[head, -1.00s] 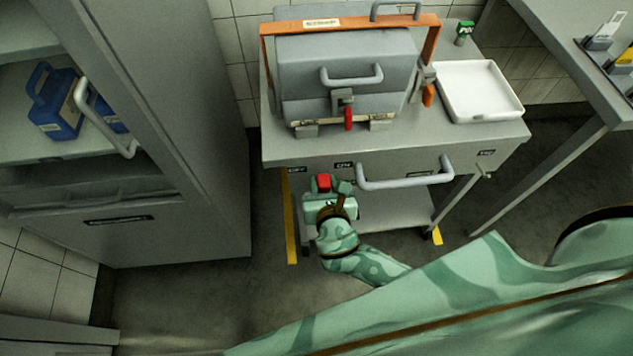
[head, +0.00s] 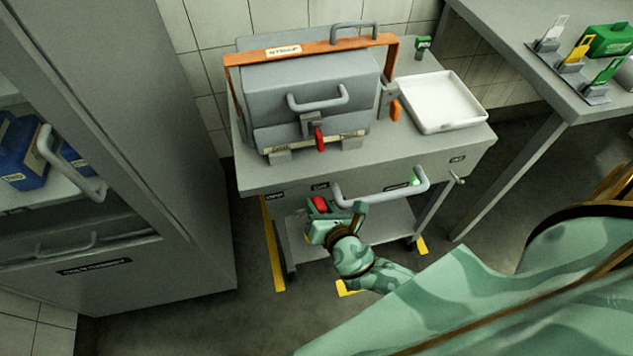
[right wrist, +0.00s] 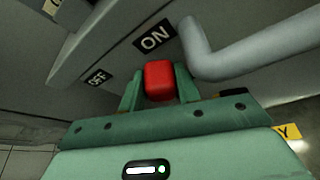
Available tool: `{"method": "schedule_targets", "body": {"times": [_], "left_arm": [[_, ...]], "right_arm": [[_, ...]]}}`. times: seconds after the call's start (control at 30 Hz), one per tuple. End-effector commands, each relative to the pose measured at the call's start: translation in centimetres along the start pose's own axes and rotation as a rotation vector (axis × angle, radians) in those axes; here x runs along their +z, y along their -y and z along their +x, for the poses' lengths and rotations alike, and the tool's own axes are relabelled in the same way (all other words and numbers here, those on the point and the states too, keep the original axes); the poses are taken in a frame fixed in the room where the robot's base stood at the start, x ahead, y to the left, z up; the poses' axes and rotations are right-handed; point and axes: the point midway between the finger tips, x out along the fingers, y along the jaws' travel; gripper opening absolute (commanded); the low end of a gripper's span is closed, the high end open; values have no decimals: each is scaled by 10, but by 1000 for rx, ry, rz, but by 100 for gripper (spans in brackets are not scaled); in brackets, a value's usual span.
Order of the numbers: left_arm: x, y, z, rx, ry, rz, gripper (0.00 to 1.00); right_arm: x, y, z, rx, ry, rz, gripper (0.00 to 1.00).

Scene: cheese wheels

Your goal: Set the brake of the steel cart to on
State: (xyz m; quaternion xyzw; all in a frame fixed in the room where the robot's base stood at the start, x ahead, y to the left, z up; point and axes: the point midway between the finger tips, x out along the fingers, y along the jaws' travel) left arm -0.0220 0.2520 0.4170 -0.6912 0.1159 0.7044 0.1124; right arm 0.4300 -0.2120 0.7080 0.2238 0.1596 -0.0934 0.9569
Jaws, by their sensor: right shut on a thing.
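The steel cart (head: 215,180) stands in the middle of the head view. The knob also shows in the head view (head: 319,204). Its mounting is hidden behind my gripper. My left gripper is not in view.
The grey push handle (head: 385,200) juts out just right of my gripper. A grey box (head: 310,85) with an orange bar and a white tray (head: 443,101) are on the cart. A cabinet (head: 190,150) stands left, a side table (head: 500,50) right.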

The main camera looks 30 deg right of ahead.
Motion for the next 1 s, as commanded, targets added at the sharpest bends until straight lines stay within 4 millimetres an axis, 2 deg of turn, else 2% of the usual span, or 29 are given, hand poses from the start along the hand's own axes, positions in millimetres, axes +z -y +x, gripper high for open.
{"method": "schedule_targets", "body": {"times": [0.03, 0.3, 0.33, 0.37, 0.4, 0.67, 0.77, 0.87, 1.0], "left_arm": [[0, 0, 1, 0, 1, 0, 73], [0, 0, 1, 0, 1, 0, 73], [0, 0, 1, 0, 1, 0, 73], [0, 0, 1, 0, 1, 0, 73], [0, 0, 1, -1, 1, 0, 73], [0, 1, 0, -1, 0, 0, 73], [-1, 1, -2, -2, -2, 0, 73], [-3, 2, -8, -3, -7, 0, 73], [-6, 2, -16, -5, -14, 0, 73]], "right_arm": [[-3, 8, 0, -15, -4, -14, 0], [-3, 8, 0, -17, -4, -15, 0], [-3, 8, 0, -17, -5, -15, 41], [-3, 8, 0, -16, -5, -14, 49], [-3, 7, 0, -15, -5, -13, 53], [-2, 4, -1, -8, -3, -7, 53], [-1, 3, -9, -7, -3, -7, 53], [0, 3, -26, -8, -4, -5, 53], [0, 2, -63, -8, -5, -5, 53]]}}
